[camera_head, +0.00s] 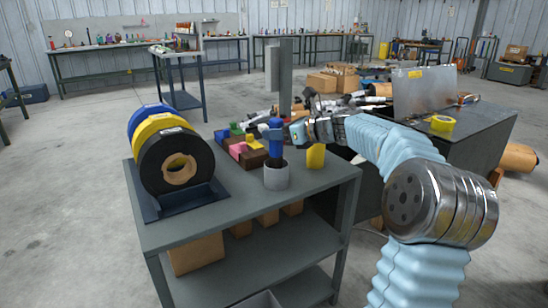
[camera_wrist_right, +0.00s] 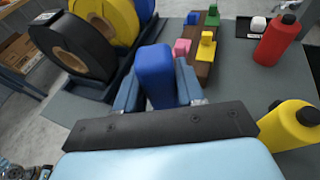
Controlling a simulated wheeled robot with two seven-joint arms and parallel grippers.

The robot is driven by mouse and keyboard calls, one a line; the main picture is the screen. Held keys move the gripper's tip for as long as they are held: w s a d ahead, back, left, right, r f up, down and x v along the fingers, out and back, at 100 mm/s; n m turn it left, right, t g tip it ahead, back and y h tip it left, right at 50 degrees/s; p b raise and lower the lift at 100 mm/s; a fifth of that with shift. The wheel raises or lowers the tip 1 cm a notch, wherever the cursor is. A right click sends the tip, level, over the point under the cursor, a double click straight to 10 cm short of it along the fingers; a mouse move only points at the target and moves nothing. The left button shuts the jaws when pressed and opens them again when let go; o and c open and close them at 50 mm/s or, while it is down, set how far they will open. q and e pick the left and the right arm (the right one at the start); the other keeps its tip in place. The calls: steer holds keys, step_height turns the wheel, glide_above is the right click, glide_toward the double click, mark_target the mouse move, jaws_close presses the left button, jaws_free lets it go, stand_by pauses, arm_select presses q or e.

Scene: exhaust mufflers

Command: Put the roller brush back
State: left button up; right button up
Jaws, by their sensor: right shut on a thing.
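The roller brush (camera_head: 276,150) shows as an upright blue handle. It stands over the mouth of a grey cylindrical cup (camera_head: 277,177) near the front of the table. Its lower end is hidden at or behind the cup's rim, so I cannot tell how deep it sits. My right gripper (camera_head: 273,130) comes in from the right and is shut on the upper part of the handle. In the right wrist view the blue handle (camera_wrist_right: 154,76) is between the two fingers (camera_wrist_right: 156,88); the cup is hidden there. My left gripper is not in view.
Blue, yellow and black rolls (camera_head: 163,160) stand in a rack on the table's left. A brown block with coloured pieces (camera_head: 245,154) lies behind the cup. A yellow bottle (camera_head: 316,156) stands right of it; a red bottle (camera_wrist_right: 279,42) shows in the wrist view. The front tabletop (camera_head: 225,222) is clear.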

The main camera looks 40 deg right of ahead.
mark_target(281, 147)
steer(key=shift+f+b, duration=0.5)
steer(key=shift+f, duration=1.7)
steer(key=shift+f, duration=0.1)
steer(key=o, duration=1.1)
steer(key=shift+c, duration=0.2)
steer(key=shift+s+d+r, duration=0.1)
steer(key=shift+s+r, duration=0.1)
steer(key=shift+s, duration=0.1)
steer(key=v, duration=1.1)
steer(key=shift+s, duration=0.2)
